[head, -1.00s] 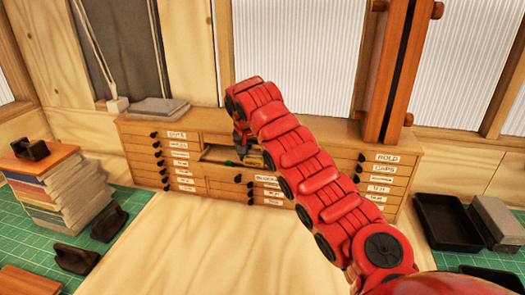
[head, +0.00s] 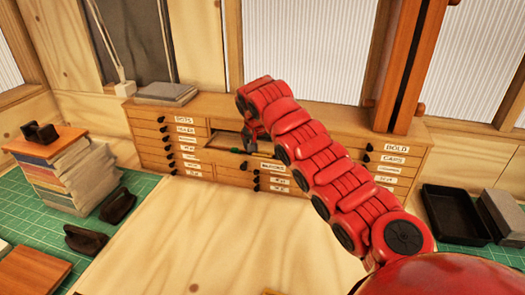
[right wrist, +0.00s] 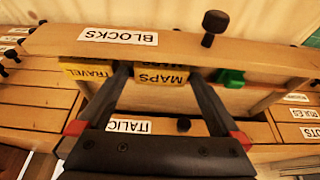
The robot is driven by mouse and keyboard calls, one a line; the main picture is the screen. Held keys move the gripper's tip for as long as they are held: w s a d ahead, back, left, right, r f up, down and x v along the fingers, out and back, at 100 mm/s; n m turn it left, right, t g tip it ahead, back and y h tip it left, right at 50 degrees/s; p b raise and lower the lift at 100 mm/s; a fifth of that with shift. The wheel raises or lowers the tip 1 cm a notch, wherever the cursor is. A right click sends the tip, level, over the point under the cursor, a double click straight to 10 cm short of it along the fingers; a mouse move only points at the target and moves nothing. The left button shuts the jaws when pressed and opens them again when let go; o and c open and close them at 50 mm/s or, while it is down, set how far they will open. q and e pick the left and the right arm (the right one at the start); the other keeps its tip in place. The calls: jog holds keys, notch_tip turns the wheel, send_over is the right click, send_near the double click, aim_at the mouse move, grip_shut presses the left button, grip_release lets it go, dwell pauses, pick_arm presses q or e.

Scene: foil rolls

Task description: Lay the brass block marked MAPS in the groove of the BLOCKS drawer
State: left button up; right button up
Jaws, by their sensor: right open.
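The BLOCKS drawer (right wrist: 155,45) is pulled out; its front and label show upside down in the right wrist view. In the head view the open drawer (head: 222,141) is in the middle of the cabinet. The brass block marked MAPS (right wrist: 162,77) is inside the drawer, behind its front, beside a brass block marked TRAVEL (right wrist: 88,73). My right gripper (right wrist: 158,76) is open, with its fingertips on either side of the MAPS block; I cannot tell whether they touch it. In the head view the right gripper (head: 252,140) is over the drawer, small and partly hidden. The groove is hidden. My left gripper is not in view.
A green piece (right wrist: 231,78) is in the drawer just right of the MAPS block. The drawer cabinet (head: 330,125) has several labelled drawers, including ITALIC (right wrist: 128,125). The front wooden tabletop (head: 190,235) is clear.

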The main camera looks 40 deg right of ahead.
jog(key=shift+a+r, duration=0.2)
jog(key=shift+s+a+r+b, duration=0.1)
jog(key=shift+a+r+b, duration=0.05)
jog(key=shift+r+b, duration=0.4)
jog(key=b+v, duration=0.1)
jog(key=v, duration=0.2)
jog(key=shift+s+a+r, duration=0.1)
jog(key=shift+a+r, duration=0.05)
jog(key=shift+r, duration=0.2)
jog(key=p+v, duration=0.5)
jog(key=v, duration=0.2)
jog(key=shift+f, duration=0.1)
jog(key=shift+s+f, duration=0.1)
